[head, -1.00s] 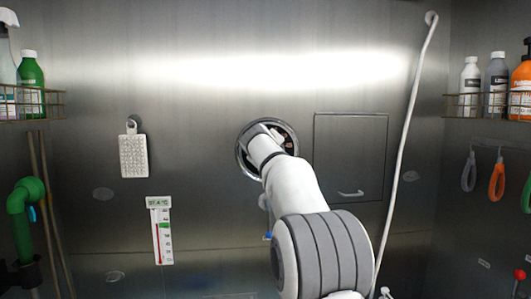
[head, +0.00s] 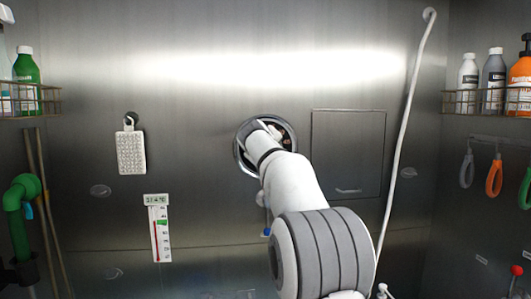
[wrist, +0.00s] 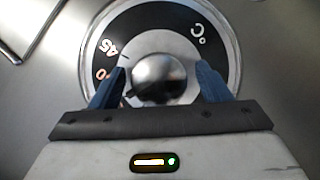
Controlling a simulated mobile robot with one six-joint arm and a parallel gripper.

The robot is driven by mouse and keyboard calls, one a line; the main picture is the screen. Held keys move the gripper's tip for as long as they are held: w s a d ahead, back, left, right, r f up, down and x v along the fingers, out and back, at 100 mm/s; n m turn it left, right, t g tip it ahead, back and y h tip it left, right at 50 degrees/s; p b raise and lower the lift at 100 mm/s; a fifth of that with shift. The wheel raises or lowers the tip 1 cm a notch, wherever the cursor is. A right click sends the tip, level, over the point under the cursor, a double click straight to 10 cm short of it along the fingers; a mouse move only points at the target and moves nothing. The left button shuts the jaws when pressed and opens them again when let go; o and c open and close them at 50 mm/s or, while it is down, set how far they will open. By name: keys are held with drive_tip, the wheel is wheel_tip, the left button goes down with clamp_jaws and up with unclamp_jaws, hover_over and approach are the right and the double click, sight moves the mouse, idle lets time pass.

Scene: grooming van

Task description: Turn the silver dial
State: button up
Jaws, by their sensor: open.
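The silver dial (wrist: 158,78) is a round shiny knob on a silver disc, ringed by a black scale (wrist: 112,24) with "45", "°C" and a partly hidden orange number. My gripper (wrist: 160,68) is open, with one blue finger on each side of the knob. The right finger stands slightly apart from it; I cannot tell whether the left one touches. In the head view, the dial's round rim (head: 239,157) shows on the steel back wall, and my arm hides much of the dial and the fingers.
A square hatch with a handle (head: 348,150) is to the right, then a white hose (head: 407,125). Bottle racks (head: 475,103) stand on both side walls.

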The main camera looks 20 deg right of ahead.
drive_tip(key=b+v, duration=0.2)
drive_tip(key=v, duration=0.5)
drive_tip(key=s+a+f+m+g+y, duration=0.1)
drive_tip(key=s+a+f+g+y, duration=0.1)
drive_tip(key=s+f, duration=1)
drive_tip(key=s+a+f+m+g+y, duration=0.2)
drive_tip(key=s+a+f+g, duration=0.2)
drive_tip(key=s+f, duration=0.9)
drive_tip(key=s+a+f+m+g+y, duration=0.1)
drive_tip(key=s+a+f+g+y, duration=0.2)
drive_tip(key=s+a+f, duration=0.4)
drive_tip(key=s+f+g, duration=0.1)
drive_tip(key=s+f, duration=0.4)
drive_tip(key=s, duration=0.3)
drive_tip(key=shift+f, duration=0.25)
drive_tip(key=shift+s, duration=0.1)
